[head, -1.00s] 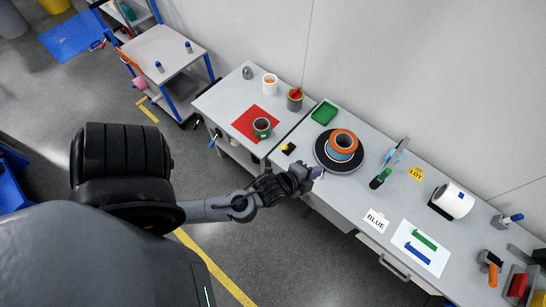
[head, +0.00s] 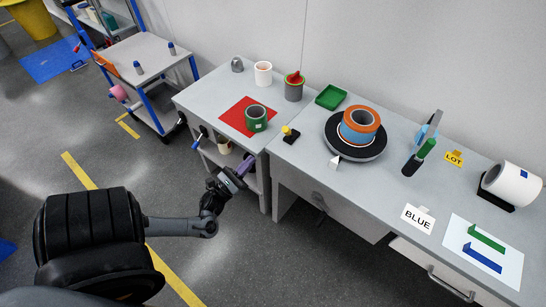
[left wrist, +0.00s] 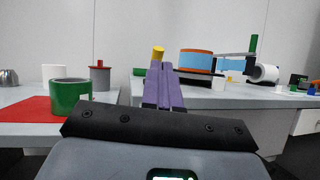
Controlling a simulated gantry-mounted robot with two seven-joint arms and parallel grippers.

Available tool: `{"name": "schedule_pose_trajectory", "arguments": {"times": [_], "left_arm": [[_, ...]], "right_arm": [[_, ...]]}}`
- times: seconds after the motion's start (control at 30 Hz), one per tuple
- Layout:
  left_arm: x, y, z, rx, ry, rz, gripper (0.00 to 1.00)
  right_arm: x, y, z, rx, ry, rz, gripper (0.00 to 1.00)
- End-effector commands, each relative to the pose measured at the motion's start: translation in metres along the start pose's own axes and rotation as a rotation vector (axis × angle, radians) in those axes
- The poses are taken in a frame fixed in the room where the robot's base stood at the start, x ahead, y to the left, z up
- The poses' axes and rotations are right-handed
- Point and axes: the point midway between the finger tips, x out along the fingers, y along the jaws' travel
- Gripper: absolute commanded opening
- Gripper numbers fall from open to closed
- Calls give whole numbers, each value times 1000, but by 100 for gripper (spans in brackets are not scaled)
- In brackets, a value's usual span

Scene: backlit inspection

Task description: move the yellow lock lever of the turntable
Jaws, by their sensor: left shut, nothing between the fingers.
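The turntable (head: 370,154) is a dark disc with a pale edge on the right-hand bench. The yellow lock lever (head: 287,130) rises from a small black base left of the turntable, near the bench's front edge. My left gripper (head: 240,172) has purple fingers, shut and empty, in front of the benches and apart from the lever. In the left wrist view, the yellow lever top (left wrist: 158,52) shows just beyond the fingertips (left wrist: 161,66). My right gripper is not in view.
A green tape roll (head: 256,119) stands on a red mat (head: 233,124) on the left bench. A grey cup (head: 293,90) and green tray (head: 331,97) stand behind the lever. A white BLUE sign (head: 417,218) lies to the right. Open floor lies in front of the benches.

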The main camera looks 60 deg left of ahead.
Motion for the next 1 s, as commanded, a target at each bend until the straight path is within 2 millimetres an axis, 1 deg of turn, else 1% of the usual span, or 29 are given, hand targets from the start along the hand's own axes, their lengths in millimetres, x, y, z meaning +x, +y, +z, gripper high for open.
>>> {"name": "schedule_pose_trajectory", "arguments": {"times": [0.03,0.13,0.2,0.3,0.47,0.57,0.67,1.0], "left_arm": [[-9,1,-24,9,-2,-11,0],[-10,2,-38,16,-11,-24,0],[-11,2,-45,18,-16,-30,0],[-12,2,-51,19,-20,-33,0],[-7,2,-54,18,-24,-32,0],[2,1,-53,16,-24,-32,0],[15,1,-52,17,-25,-33,0],[77,-2,-52,16,-26,-33,0]], "right_arm": [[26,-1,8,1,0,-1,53],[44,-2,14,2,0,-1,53],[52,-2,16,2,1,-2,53],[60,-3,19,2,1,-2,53],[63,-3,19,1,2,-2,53],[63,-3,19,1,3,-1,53],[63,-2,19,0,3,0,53],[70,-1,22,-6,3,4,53]]}}
